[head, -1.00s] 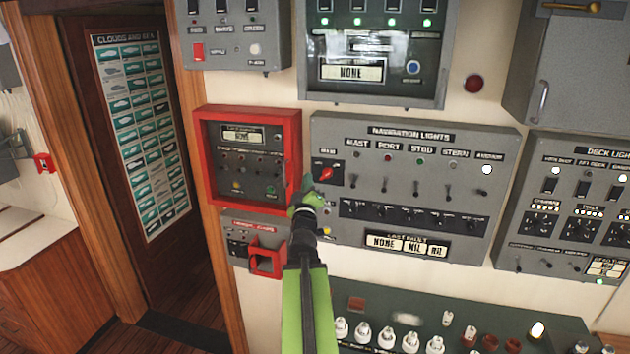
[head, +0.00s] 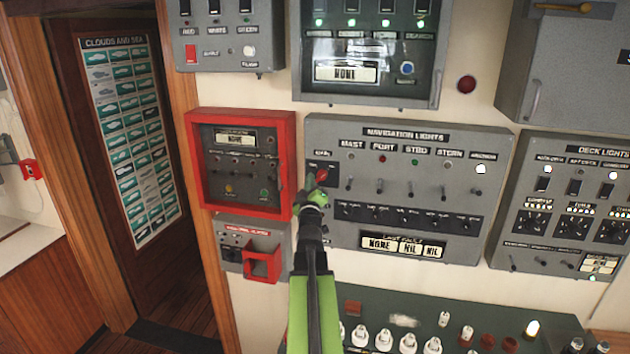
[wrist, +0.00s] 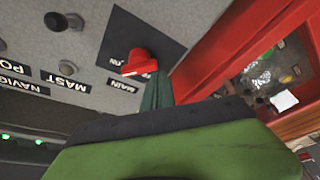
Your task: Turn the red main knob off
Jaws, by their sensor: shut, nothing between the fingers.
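The red main knob (head: 321,175) sits on a black plate at the left end of the grey navigation lights panel (head: 400,225). In the wrist view the red knob (wrist: 138,63) shows clearly beside the "MAIN" label, its pointer angled toward the label side. My green gripper (head: 311,184) is shut and empty, with its tip just below the knob. In the wrist view the gripper tip (wrist: 157,92) is close beside the knob; I cannot tell whether they touch.
A red-framed box (head: 190,165) stands out just left of the knob, close to my gripper. A red bracket (head: 262,263) is below it. A green console (head: 450,310) with several white fuses lies below the panel. Small toggle switches (head: 380,187) stick out right of the knob.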

